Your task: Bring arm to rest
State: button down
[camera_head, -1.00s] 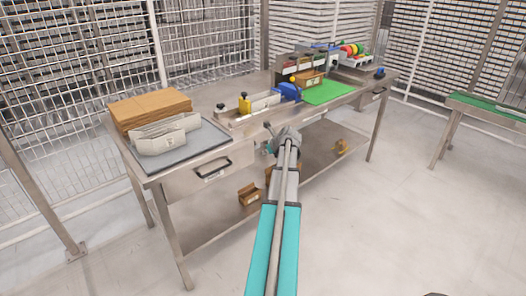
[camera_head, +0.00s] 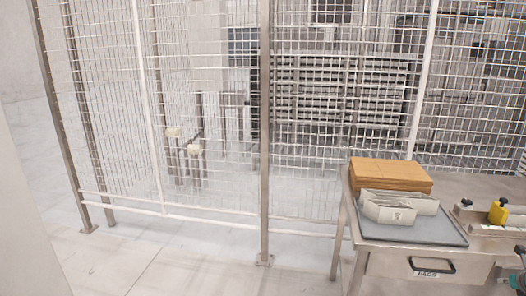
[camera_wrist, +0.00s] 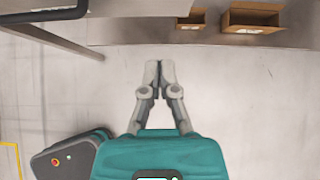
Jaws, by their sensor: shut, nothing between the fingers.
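My gripper (camera_wrist: 159,72) shows in the wrist view, with its two grey fingers together and nothing between them. It hangs over bare floor, in front of the workbench's lower shelf. In the head view only a small teal piece of my arm shows at the right edge, and the gripper is out of that picture.
The steel workbench (camera_head: 456,187) stands at the right, with cardboard (camera_head: 390,174), white packaging (camera_head: 398,208) and a yellow piece (camera_head: 497,212) on it. Cardboard boxes (camera_wrist: 252,20) sit on its lower shelf. Mesh fencing (camera_head: 200,120) runs behind. The floor (camera_head: 190,262) at left is clear.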

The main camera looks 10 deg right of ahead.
jog(key=w+a+r+n+g+y+p, duration=0.15)
jog(key=w+a+n, duration=0.45)
jog(key=a, duration=0.6)
jog(key=w+a+n+g+y+p, duration=0.1)
jog(key=w+a+n+p, duration=0.1)
jog(key=w+a+n, duration=0.65)
jog(key=w+a+n+g+y+p, duration=0.1)
jog(key=w+a+n+y+p, duration=0.2)
jog(key=a, duration=1.1)
jog(key=s+a+r+n+g+h+p, duration=0.1)
jog(key=s+a+r+n+g+p, duration=0.1)
jog(key=a+n, duration=0.9)
jog(key=s+a+r+n+g+h+p, duration=0.1)
jog(key=s+a+n, duration=0.3)
jog(key=a+n, duration=0.7)
jog(key=shift+a+r+g+p, duration=0.7)
jog(key=shift+a+g, duration=0.15)
jog(key=shift+a, duration=5.8)
jog(key=shift+h, duration=0.25)
